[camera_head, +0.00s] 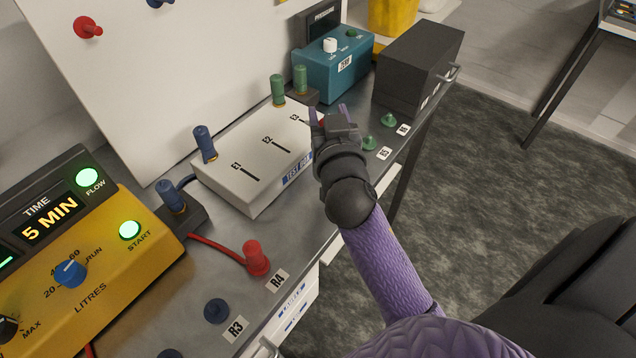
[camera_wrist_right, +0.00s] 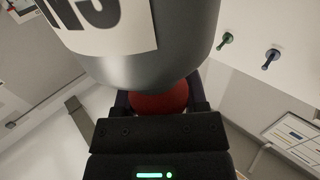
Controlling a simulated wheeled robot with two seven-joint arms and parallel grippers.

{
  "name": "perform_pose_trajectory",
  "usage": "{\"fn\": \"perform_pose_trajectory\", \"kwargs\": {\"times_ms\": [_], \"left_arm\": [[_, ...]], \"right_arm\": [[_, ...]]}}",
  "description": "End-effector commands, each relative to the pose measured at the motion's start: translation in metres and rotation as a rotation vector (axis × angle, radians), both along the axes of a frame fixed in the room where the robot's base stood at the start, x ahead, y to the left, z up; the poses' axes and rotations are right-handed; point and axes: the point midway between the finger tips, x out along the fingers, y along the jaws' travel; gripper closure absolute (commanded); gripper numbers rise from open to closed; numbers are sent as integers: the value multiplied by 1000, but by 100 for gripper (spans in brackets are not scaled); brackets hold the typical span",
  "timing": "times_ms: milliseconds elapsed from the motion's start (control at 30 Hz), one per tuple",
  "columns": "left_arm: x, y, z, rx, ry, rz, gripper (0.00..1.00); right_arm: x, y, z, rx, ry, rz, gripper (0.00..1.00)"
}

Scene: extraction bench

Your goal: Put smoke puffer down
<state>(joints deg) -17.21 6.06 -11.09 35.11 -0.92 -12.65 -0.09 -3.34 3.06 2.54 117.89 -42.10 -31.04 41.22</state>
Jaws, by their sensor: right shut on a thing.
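My right gripper (camera_head: 328,112) is over the bench near its front edge, beside the white test box. It is shut on a small red thing (camera_head: 322,123), taken to be the smoke puffer, mostly hidden by the gripper in the head view. In the right wrist view the red rounded part (camera_wrist_right: 160,103) sits between the fingers. A large grey cylinder (camera_wrist_right: 190,62) with a white label rises in front of it; I cannot tell whether the two are joined. My left gripper is not in view.
The white test box (camera_head: 232,188) carries green and blue plugs. Green pegs (camera_head: 369,143) stand by labels right of the gripper. A black box (camera_head: 415,65) and teal device (camera_head: 335,72) stand behind. A red plug (camera_head: 256,258) with a cable and the yellow pump (camera_head: 120,290) are nearer.

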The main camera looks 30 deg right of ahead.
Motion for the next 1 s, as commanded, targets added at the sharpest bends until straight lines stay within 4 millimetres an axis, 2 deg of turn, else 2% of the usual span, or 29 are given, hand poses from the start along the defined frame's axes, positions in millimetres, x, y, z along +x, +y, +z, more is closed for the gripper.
{"fn": "perform_pose_trajectory", "kwargs": {"times_ms": [33, 200, 300, 700, 733, 867, 1000], "left_arm": [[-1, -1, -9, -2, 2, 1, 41], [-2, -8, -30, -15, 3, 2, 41], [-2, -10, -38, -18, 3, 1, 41], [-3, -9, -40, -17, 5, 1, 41], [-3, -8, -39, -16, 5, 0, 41], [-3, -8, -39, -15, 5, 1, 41], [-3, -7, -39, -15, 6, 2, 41]], "right_arm": [[0, 0, -14, 1, 2, -1, 100], [0, 0, -53, 0, 3, 0, 100], [0, 0, -68, 1, 1, 0, 100], [0, 0, -72, 1, -2, 0, 100], [0, 0, -71, 1, 0, 0, 39], [0, 0, -70, 1, -1, 0, 11], [0, 0, -70, 1, -1, 0, 10]]}}
